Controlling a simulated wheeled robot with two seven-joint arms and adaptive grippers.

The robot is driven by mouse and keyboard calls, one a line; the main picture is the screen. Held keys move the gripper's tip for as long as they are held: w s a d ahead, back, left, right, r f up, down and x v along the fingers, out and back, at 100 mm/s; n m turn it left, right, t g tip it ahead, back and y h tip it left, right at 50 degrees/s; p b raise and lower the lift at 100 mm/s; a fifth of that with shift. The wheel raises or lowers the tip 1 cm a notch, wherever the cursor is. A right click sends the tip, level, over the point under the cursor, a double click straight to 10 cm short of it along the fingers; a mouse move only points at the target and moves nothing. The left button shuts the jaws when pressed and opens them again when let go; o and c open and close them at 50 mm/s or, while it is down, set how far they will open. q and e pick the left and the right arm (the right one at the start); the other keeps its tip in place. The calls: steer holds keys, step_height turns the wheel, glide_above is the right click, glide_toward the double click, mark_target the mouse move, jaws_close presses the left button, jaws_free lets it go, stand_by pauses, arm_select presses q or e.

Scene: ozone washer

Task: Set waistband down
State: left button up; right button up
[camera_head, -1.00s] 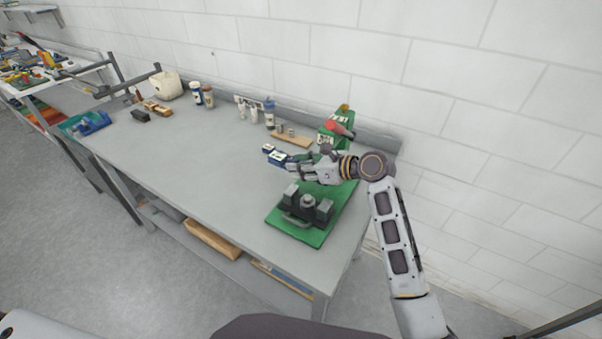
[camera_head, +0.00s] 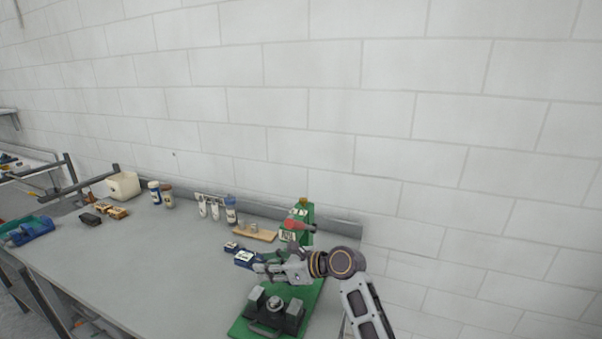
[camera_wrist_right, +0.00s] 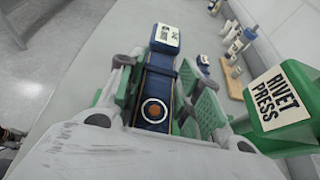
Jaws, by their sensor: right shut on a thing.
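My right gripper (camera_head: 262,267) is shut on the waistband, a dark blue strip with white labels (camera_head: 245,258). In the right wrist view the waistband (camera_wrist_right: 157,85) lies lengthwise between the green-padded fingers (camera_wrist_right: 160,95). It has a white label at its far end and a round orange-and-white mark near the palm. The gripper is in front of the green rivet press, over or near the grey bench (camera_head: 150,270); any gap between waistband and bench top is hard to judge. My left gripper is not in view.
The green rivet press (camera_head: 305,217) shows its label in the wrist view (camera_wrist_right: 282,100). Its green base (camera_head: 240,328) carries a dark fixture (camera_head: 275,312). Bottles (camera_head: 231,210) and a wooden block (camera_head: 255,232) stand at the back. The bench's middle left is clear.

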steer(key=s+d+f+m+t+h, duration=0.1)
steer(key=s+d+m+t+h, duration=0.1)
steer(key=d, duration=0.8)
steer(key=s+d+f+m+t+h, duration=0.1)
steer(key=s+d, duration=0.4)
steer(key=d, duration=0.6)
steer(key=s+d+m+t+h, duration=0.2)
steer(key=s+d+m+t, duration=0.1)
steer(key=d, duration=0.7)
steer(key=shift+s+d+f+m+t+h, duration=0.25)
steer(key=shift+s+f+m+t+h, duration=0.25)
steer(key=shift+m, duration=0.4)
steer(key=shift+r, duration=0.15)
steer(key=a+r+n+g+y, duration=0.3)
steer(key=a+r+n, duration=0.1)
steer(key=a, duration=0.3)
steer(key=a+r+n+g+y, duration=0.3)
steer(key=a+r+n+g, duration=0.1)
steer(key=a, duration=0.4)
